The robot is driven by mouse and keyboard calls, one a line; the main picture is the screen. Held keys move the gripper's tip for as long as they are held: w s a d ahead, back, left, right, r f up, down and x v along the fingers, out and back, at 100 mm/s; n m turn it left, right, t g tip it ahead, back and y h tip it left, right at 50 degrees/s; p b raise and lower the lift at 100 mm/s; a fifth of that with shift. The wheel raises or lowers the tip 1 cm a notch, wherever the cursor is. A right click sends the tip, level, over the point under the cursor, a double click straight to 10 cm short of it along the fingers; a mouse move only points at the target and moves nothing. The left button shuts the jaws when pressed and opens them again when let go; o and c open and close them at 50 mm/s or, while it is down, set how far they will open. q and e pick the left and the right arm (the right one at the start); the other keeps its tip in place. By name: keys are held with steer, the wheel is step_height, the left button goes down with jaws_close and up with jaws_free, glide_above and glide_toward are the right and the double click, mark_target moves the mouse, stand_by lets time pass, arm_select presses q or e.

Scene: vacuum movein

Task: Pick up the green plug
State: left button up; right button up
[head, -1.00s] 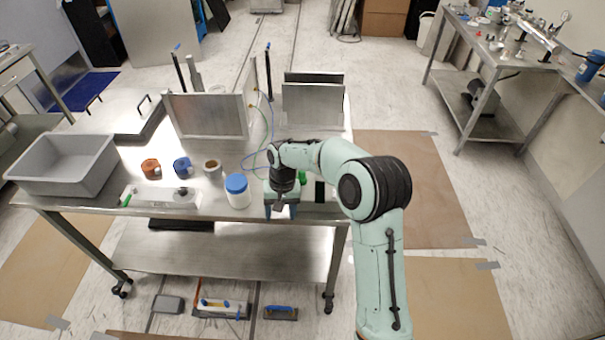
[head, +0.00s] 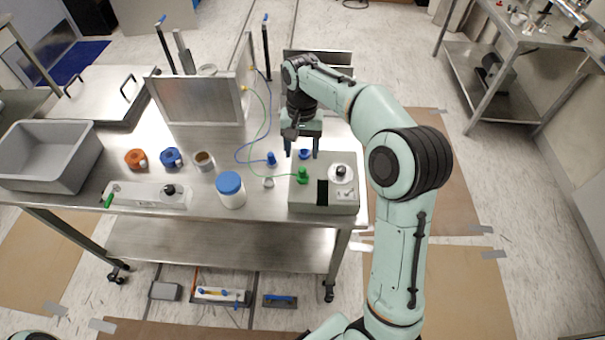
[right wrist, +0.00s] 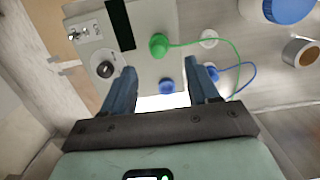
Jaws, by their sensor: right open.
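The green plug (head: 302,176) sits on the top of a grey box (head: 322,207) at the right front of the table, with a thin green cable running off it. It also shows in the right wrist view (right wrist: 158,45), a little beyond my fingertips. A blue socket (head: 305,154) is at the back part of the box. My right gripper (head: 301,153) points down over the back of the box, behind the green plug. In the right wrist view its fingers (right wrist: 162,70) are apart with nothing between them. My left gripper is out of view.
A blue plug (head: 271,160) with a blue cable and a small white cap (head: 268,182) stand left of the box. A white jar with a blue lid (head: 230,190) is further left. Upright metal panels (head: 200,101) stand behind. A black dial (head: 340,171) is on the box.

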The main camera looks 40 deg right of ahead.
mark_target(303, 168)
steer(key=shift+s+f, duration=0.15)
steer(key=shift+f, duration=1.65)
steer(key=f, duration=0.4)
steer(key=shift+s+a+f+b, duration=0.2)
steer(key=shift+s+b, duration=0.1)
steer(key=shift+b, duration=0.1)
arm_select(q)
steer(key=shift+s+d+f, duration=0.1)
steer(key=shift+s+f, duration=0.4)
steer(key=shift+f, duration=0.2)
arm_select(e)
jaws_close()
